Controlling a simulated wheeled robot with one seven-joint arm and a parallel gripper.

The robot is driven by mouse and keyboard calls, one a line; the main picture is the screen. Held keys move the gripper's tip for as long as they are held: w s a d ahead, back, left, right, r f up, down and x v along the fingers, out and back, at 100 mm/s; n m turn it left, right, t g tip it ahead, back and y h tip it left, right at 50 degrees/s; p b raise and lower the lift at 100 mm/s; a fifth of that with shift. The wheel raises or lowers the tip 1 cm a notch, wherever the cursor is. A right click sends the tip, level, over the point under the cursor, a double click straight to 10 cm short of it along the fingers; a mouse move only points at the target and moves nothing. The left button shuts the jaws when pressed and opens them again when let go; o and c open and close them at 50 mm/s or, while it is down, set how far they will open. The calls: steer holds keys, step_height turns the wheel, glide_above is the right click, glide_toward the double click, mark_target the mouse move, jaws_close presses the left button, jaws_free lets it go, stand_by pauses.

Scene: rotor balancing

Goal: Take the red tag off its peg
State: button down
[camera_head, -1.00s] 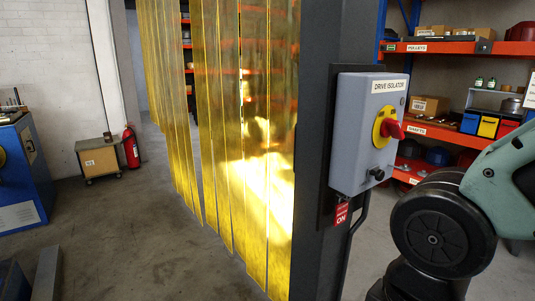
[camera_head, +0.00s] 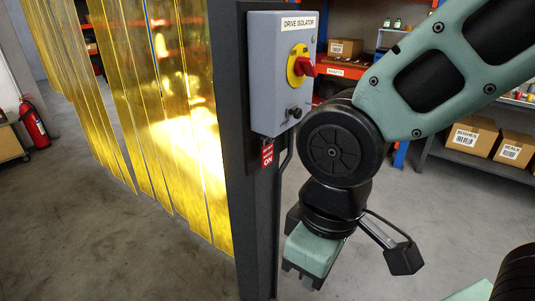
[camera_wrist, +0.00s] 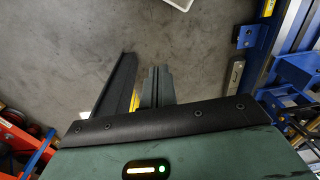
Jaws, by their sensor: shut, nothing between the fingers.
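The red tag (camera_head: 267,154) hangs below the grey drive isolator box (camera_head: 284,75) on the side of a dark post (camera_head: 260,220). White lettering with "ON" shows on it. The peg is too small to make out. My gripper (camera_head: 302,280) points down, to the right of the post and well below the tag, apart from it. In the wrist view the fingers (camera_wrist: 157,85) are together with nothing held, above bare floor. The tag cannot be made out in the wrist view.
The isolator has a red knob (camera_head: 307,67) on a yellow plate and a black knob (camera_head: 295,112) below. A dark cable runs down beside the post. Yellow strip curtains (camera_head: 150,120) hang left of it. Shelves with cardboard boxes (camera_head: 473,135) stand behind right.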

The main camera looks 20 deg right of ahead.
steer(key=c, duration=1.5)
jaws_free()
steer(key=shift+w, duration=0.25)
steer(key=o, duration=0.7)
steer(key=w+f, duration=0.1)
steer(key=w, duration=0.2)
steer(key=w+t, duration=0.1)
steer(key=w, duration=0.2)
steer(key=w+f+t+y+p, duration=0.1)
steer(key=w, duration=0.3)
steer(key=shift+a+f, duration=0.3)
steer(key=shift+c, duration=0.2)
steer(key=w+d+f+n+t+y+p, duration=0.1)
steer(key=w+f+t+y, duration=0.1)
steer(key=w, duration=0.6)
steer(key=w+d+f+t+y+p, duration=0.1)
steer(key=w+f+t+y, duration=0.15)
steer(key=w, duration=0.55)
steer(key=m+t+y+p, duration=0.1)
steer(key=t+y, duration=0.4)
steer(key=t, duration=0.3)
glide_toward(268, 159)
steer(key=shift+h, duration=0.25)
steer(key=shift+x, duration=4.2)
